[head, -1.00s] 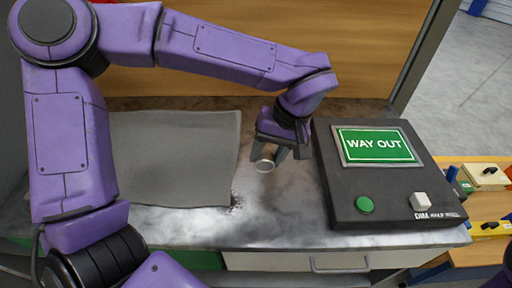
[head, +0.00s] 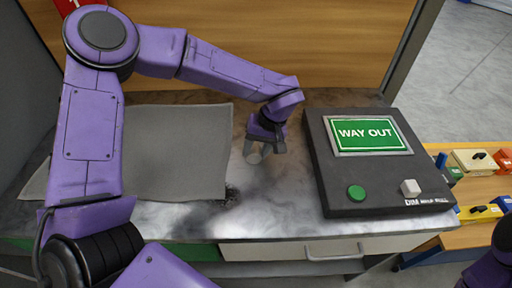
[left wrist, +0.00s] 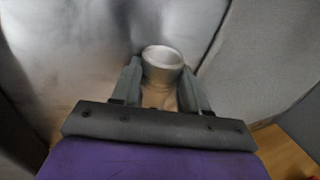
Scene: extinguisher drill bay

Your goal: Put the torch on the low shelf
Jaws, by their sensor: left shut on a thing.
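The torch is a short pale metal cylinder (head: 253,157), held in my left gripper (head: 266,150) over the grey metal worktop (head: 290,215). In the left wrist view the torch's round silver end (left wrist: 162,57) sits between the two fingers of my left gripper (left wrist: 160,78), which are shut on it. Whether the torch touches the worktop is hard to tell. A lower wooden surface (head: 432,252) stands to the right, below worktop height; I cannot tell whether it is the low shelf. My right gripper is not in view.
A dark panel box (head: 328,190) with a green WAY OUT sign (head: 367,134) stands right of my left gripper. A grey mat (head: 175,150) lies left. A drawer (head: 270,251) is under the worktop. Several small boxes, including a cream one (head: 473,161), crowd the lower wooden surface.

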